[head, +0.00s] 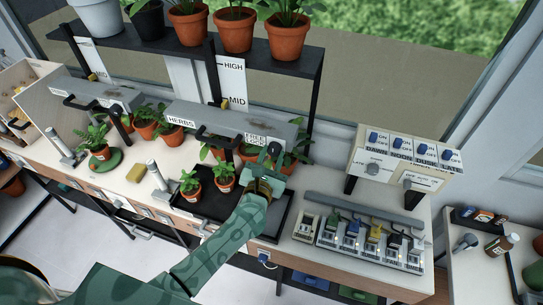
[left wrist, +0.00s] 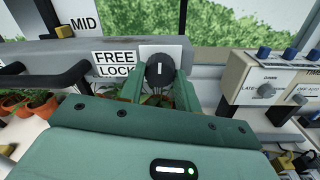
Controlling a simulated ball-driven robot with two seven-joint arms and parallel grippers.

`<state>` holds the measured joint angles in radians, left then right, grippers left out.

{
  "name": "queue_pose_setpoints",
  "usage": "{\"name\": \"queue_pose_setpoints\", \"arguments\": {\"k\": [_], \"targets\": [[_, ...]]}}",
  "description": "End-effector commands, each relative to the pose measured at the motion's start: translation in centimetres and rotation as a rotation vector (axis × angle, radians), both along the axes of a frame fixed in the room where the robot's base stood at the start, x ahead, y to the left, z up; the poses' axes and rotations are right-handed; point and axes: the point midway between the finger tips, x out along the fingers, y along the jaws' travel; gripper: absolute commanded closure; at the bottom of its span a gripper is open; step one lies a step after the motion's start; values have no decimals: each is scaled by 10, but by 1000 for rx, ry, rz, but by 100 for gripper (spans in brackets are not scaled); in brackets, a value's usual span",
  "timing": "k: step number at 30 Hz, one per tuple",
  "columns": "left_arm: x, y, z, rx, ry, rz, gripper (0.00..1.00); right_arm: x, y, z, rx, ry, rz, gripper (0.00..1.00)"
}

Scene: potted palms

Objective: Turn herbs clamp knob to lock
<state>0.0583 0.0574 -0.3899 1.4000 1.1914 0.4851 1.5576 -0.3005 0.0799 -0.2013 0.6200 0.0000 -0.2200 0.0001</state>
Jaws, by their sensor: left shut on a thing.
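The herbs clamp is a long grey bar (head: 225,124) with a HERBS label (head: 180,120), mounted across the black rack above the bench. Its knob is a dark round disc (left wrist: 160,70) with a short upright white mark, set on a pale plate at the bar's right end. A FREE / LOCK label (left wrist: 115,63) is left of the knob. My left gripper (head: 271,157) reaches the knob from the front. In the left wrist view its green fingers (left wrist: 160,88) are shut on the knob, one on each side. My right gripper is not in view.
A black handle (head: 217,138) sticks out of the bar left of my gripper. Small potted herbs (head: 190,183) stand on a black tray (head: 217,206) below. A timer box (head: 405,160) and a power strip (head: 370,244) are to the right. Potted plants (head: 287,38) line the top shelf.

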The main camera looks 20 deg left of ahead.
Motion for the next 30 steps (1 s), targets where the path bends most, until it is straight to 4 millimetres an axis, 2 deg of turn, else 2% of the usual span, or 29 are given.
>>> {"name": "queue_pose_setpoints", "arguments": {"k": [8, 30], "targets": [[0, 0, 0, 181, -6, 0, 90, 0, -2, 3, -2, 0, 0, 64], [0, 1, 0, 882, -30, 1, 90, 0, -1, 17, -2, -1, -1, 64]]}}
